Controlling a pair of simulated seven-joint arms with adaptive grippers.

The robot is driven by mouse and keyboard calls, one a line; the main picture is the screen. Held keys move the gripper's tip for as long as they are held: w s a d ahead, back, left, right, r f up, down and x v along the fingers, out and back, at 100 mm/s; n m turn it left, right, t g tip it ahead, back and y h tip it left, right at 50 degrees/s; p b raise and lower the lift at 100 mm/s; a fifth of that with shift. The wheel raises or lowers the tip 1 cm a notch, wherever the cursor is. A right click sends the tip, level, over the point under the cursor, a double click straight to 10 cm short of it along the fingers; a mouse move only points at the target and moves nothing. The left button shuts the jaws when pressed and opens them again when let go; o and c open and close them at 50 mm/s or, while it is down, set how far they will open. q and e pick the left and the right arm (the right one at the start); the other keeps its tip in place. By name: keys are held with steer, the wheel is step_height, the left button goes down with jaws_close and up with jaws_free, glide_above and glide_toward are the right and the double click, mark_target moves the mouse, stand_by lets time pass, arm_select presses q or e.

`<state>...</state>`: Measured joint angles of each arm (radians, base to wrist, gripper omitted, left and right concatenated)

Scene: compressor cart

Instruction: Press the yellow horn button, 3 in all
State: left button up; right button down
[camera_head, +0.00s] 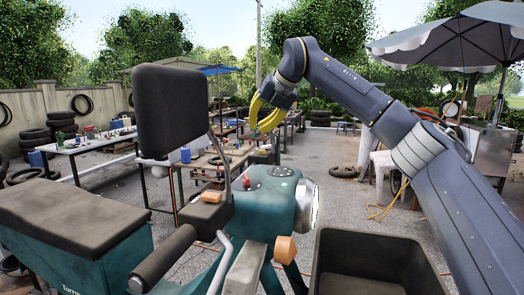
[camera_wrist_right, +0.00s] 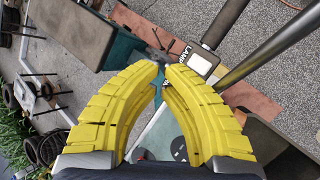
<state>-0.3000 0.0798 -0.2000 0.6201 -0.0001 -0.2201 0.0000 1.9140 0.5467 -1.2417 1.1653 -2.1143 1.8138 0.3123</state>
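An orange-yellow block (camera_head: 210,197) sits by the lever, and another orange block (camera_head: 285,248) is at the front. I cannot tell for sure which part is the yellow horn button. My right gripper (camera_head: 266,117) has yellow fingers and hangs above and behind the cart top, apart from it. In the wrist view its fingertips (camera_wrist_right: 162,67) come together with nothing between them. My left gripper is not in view.
A small LAMP label (camera_wrist_right: 190,55) shows in the wrist view. Workbenches and tyres stand behind; the air around the gripper is free.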

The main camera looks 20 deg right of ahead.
mark_target(262, 151)
steer(key=shift+r, duration=0.9)
steer(key=c, duration=2.1)
jaws_free()
steer(key=shift+a+r, duration=0.25)
steer(key=shift+r, duration=0.05)
jaws_close()
steer(key=r+m, duration=0.1)
steer(key=m, duration=0.4)
steer(key=r+m, duration=0.1)
steer(key=m, duration=0.5)
steer(key=r+m, duration=0.1)
steer(key=m, duration=0.5)
steer(key=shift+s+r, duration=0.1)
steer(key=shift+s, duration=0.1)
steer(key=shift+f, duration=4.4)
